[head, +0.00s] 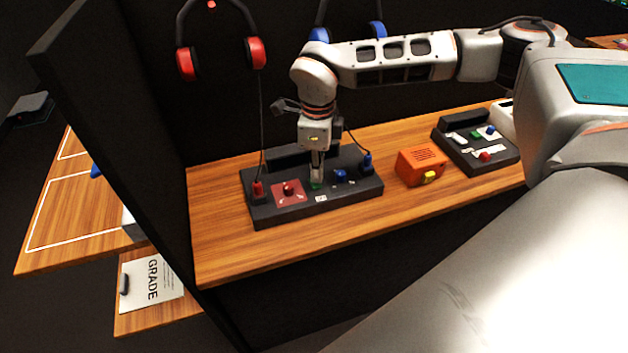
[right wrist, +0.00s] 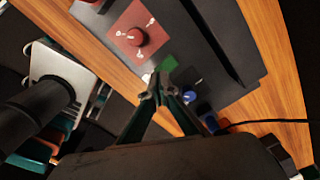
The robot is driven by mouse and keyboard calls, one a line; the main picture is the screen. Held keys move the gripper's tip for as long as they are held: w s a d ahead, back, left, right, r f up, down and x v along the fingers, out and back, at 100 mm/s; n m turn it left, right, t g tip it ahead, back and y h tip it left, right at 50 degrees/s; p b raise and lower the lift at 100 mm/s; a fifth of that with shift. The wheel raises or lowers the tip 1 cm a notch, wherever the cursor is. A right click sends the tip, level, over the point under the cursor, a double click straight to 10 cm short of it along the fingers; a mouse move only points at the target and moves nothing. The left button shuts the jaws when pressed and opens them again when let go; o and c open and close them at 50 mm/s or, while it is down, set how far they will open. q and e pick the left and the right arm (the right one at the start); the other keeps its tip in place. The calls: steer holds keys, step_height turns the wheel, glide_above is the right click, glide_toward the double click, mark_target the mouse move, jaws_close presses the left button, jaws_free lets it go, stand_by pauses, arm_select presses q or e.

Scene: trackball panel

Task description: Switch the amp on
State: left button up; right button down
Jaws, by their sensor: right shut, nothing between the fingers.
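A black box that looks like the amp (head: 350,195) stands on the wooden shelf in the head view. On its face are a red knob (head: 289,188) on a red plate, a small green part (head: 316,186) and a blue knob (head: 341,174). My right gripper (head: 317,179) is shut and empty, pointing down at the green part. In the right wrist view, the fingertips (right wrist: 157,90) are close to the green part (right wrist: 168,64), between the red knob (right wrist: 137,36) and the blue knob (right wrist: 189,96). I cannot tell whether they touch it. My left gripper is out of view.
Red headphones (head: 255,53) hang behind, a cable running down to a red plug (head: 257,188). A blue plug (head: 367,162) sits at the box's right end. An orange box (head: 420,166) and another black panel (head: 468,147) stand to the right. A dark partition rises at left.

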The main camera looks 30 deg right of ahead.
mark_target(317, 186)
steer(key=shift+f+b, duration=0.55)
steer(key=shift+f, duration=0.65)
stand_by(0.5)
steer(key=shift+s, duration=0.1)
step_height(317, 186, up, 4)
steer(key=p, duration=0.3)
steer(key=shift+r+p, duration=0.1)
steer(key=shift+p, duration=0.25)
steer(key=shift+r+p, duration=1.2)
steer(key=shift+r, duration=0.25)
